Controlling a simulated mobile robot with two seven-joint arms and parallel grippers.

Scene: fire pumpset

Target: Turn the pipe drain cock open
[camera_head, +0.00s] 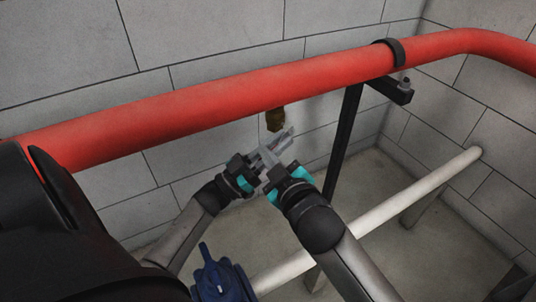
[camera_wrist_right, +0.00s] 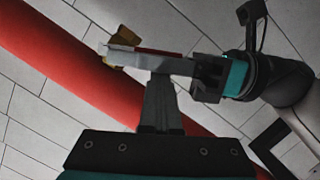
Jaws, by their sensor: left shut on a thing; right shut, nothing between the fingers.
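The brass drain cock (camera_head: 276,120) hangs from the underside of the red pipe (camera_head: 200,106). It shows as a brass piece in the right wrist view (camera_wrist_right: 126,46). My left gripper (camera_head: 285,137) is just below the cock, with its fingertips by the brass in the right wrist view (camera_wrist_right: 112,54). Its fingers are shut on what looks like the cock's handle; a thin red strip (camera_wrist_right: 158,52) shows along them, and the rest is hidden. My right gripper (camera_head: 265,157) is shut and empty. Its fingertips (camera_wrist_right: 160,74) are close against the left fingers; I cannot tell whether they touch.
A black bracket post (camera_head: 344,135) carries the red pipe right of the grippers. A pale pipe (camera_head: 400,203) runs low across the front right. A dark blue fitting (camera_head: 220,277) stands at the bottom. A grey block wall (camera_head: 215,40) is close behind.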

